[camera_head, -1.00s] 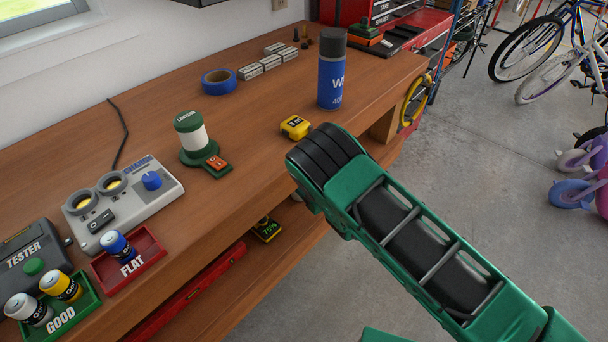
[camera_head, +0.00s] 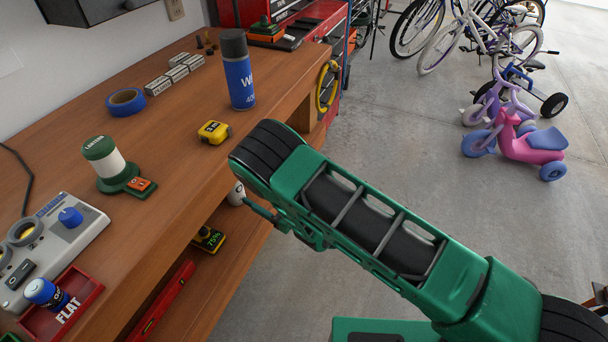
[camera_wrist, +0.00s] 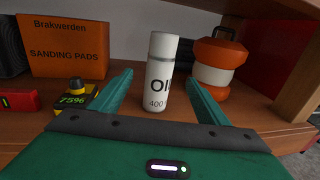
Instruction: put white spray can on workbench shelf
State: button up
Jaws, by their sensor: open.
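My gripper (camera_wrist: 160,78) is open, with a green finger on each side of the can in the picture and a visible gap to each. I cannot tell how deep the can sits between the fingers. In the head view a small white part of the can (camera_head: 236,193) shows beside my arm, under the benchtop edge. My arm hides most of the gripper there.
On the shelf, an orange sanding pads box (camera_wrist: 65,48) and a yellow 75% device (camera_wrist: 75,97) are left of the can. An orange-white lantern (camera_wrist: 213,68) is close on the right. A blue spray can (camera_head: 239,80) stands on the benchtop (camera_head: 180,135).

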jog(key=shift+d, duration=0.1)
jog(key=w+d+r+m+t+h, duration=0.3)
jog(key=w+d+r+m+h, duration=0.25)
jog(key=w+d+m, duration=0.45)
jog(key=w+d+r+m+t+h, duration=0.2)
jog(key=w+d+r+m+h, duration=0.35)
jog(key=w+d, duration=0.4)
jog(key=s+d+r+m+g+h, duration=0.1)
jog(key=s+d+r+m+h, duration=0.2)
jog(key=d+m, duration=0.65)
jog(key=d+r+m+g+h, duration=0.2)
jog(key=d+r+m+h, duration=0.25)
jog(key=d, duration=1.05)
jog(key=s+d+r+m+g, duration=0.3)
jog(key=s+d+m, duration=0.45)
jog(key=s, duration=0.25)
jog(key=s+d+r+m+g, duration=0.35)
jog(key=s+d+m, duration=0.25)
jog(key=s+d, duration=0.35)
jog(key=s+a+r+m+g+y, duration=0.1)
jog(key=s+m, duration=0.4)
jog(key=s, duration=0.9)
jog(key=s+r+m+g+y, duration=0.2)
jog(key=s+m, duration=0.4)
jog(key=s, duration=0.8)
notch_tip(320, 180, up, 2)
jog(key=shift+a+r+g, duration=0.1)
jog(key=shift+a+g, duration=0.3)
jog(key=shift+g, duration=0.35)
